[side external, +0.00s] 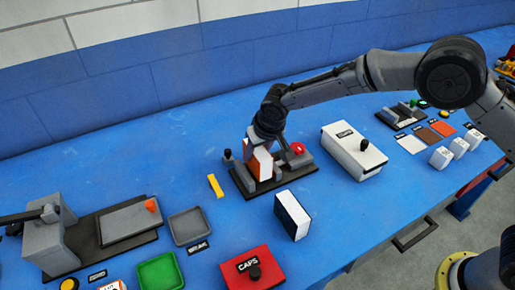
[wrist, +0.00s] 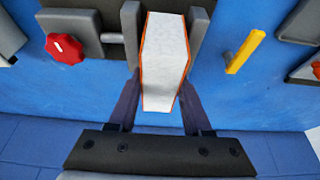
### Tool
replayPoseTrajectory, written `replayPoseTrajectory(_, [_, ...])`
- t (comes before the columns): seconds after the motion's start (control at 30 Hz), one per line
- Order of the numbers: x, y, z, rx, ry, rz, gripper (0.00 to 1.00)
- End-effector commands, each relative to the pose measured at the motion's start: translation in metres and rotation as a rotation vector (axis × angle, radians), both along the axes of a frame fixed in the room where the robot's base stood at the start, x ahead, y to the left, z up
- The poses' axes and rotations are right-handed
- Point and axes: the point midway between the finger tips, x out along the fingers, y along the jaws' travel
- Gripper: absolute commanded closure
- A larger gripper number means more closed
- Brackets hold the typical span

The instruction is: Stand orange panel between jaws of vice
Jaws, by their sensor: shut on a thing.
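The orange panel (side external: 262,163) is a thick white-faced slab with orange skins. It stands on edge, roughly upright, at the vice (side external: 243,184). In the wrist view the panel (wrist: 163,62) lies between two grey upright jaws, the left jaw (wrist: 131,32) and the right jaw (wrist: 199,42), close to both; I cannot tell whether it touches either or rests on the base. The vice's red knob (wrist: 66,48) is at the left there, and at the right of the vice in the side view (side external: 298,148). My gripper (wrist: 160,98) is shut on the panel's near end.
A yellow bar (side external: 215,186) lies left of the vice. A white-and-dark block (side external: 293,216) stands in front, and a white box (side external: 353,152) stands to the right. A red CAPS box (side external: 250,270), grey tray (side external: 178,238) and green tray (side external: 142,279) sit nearer the front edge.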

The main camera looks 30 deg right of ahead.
Motion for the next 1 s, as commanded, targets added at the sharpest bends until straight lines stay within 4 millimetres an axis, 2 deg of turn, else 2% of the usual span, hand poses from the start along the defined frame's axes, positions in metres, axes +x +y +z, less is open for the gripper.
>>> replayPoseTrajectory(0.63, [0.000,0.000,-0.004,0.000,0.000,0.000,1.00])
replayPoseTrajectory(1.0, [0.000,0.000,-0.014,0.000,0.001,0.001,1.00])
